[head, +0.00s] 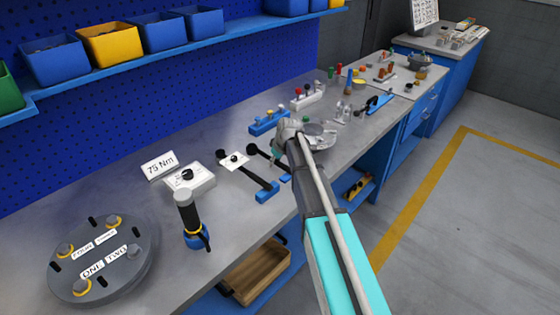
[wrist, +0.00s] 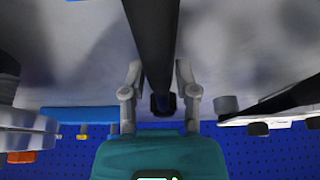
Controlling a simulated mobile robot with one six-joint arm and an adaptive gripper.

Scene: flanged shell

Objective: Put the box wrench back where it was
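The box wrench (head: 267,158) is a long black bar with a round dark end towards the back wall. Part of it is hidden behind my arm in the head view. In the wrist view the wrench (wrist: 153,40) runs between the two fingers of my gripper (wrist: 158,75), which press close on both its sides. In the head view my gripper (head: 277,150) is mostly hidden by my arm. A blue holder (head: 286,179) shows beside my arm, near the bench's front edge. I cannot tell how high the wrench is above the bench.
To the left, another black tool (head: 258,181) lies in a blue holder (head: 267,192) by a white card (head: 233,159). A dial box (head: 190,181), an upright black-handled tool (head: 187,212) and a round flange (head: 105,265) stand further left. A blue rack (head: 269,124) is behind.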

